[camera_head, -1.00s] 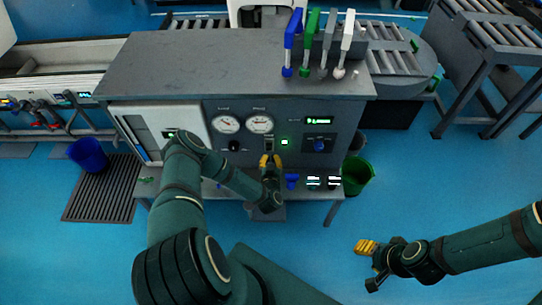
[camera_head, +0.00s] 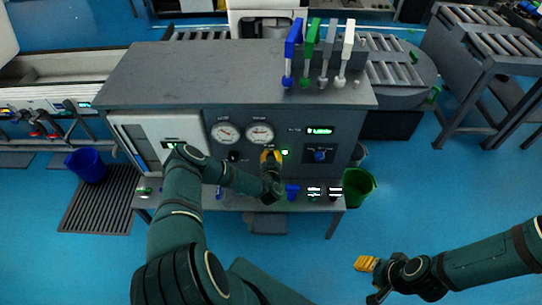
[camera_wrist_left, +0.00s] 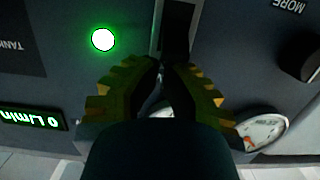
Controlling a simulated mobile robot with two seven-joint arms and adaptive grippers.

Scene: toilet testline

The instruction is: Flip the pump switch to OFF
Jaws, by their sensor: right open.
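The pump switch (camera_wrist_left: 178,28) is a dark lever in a pale-edged slot on the grey panel, at the top middle of the left wrist view. In the head view my left gripper covers it. My left gripper (camera_head: 270,156) is up at the panel, below the two dials. In the left wrist view its yellow-ridged fingertips (camera_wrist_left: 167,64) are drawn together at the near end of the switch slot. I cannot tell whether they touch the lever. A green light (camera_wrist_left: 103,39) glows beside the switch. My right gripper (camera_head: 368,280) is open and empty, low at the right, away from the panel.
Two round dials (camera_head: 243,133) sit above the switch. A green display (camera_head: 320,130) and a blue knob (camera_head: 320,156) are to its right. Coloured upright handles (camera_head: 323,50) stand on the cabinet top. A green bin (camera_head: 359,186) stands right of the cabinet.

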